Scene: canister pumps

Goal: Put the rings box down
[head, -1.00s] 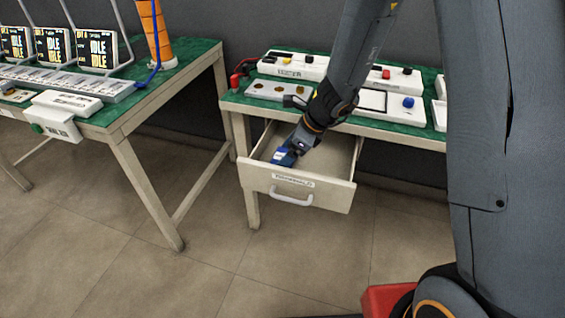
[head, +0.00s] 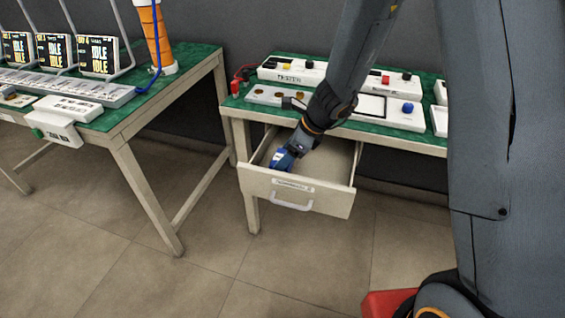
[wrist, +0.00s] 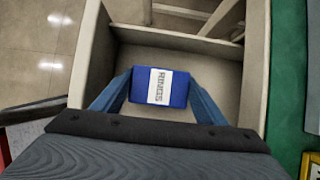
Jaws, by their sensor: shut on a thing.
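The rings box is a small blue box with a white label reading RINGS, seen in the wrist view (wrist: 178,87) and small in the head view (head: 281,160). My gripper (wrist: 160,92) is shut on it, with one finger on each side. The box is inside the open drawer (head: 333,192), near its left side in the head view. In the wrist view the drawer walls (wrist: 256,70) surround the box. I cannot tell whether the box touches the drawer floor.
The drawer hangs open under a green-topped bench (head: 350,124) carrying white devices, including a tester (head: 292,72). A second bench (head: 140,112) with several IDLE screens stands at the left. The drawer floor right of the box looks clear.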

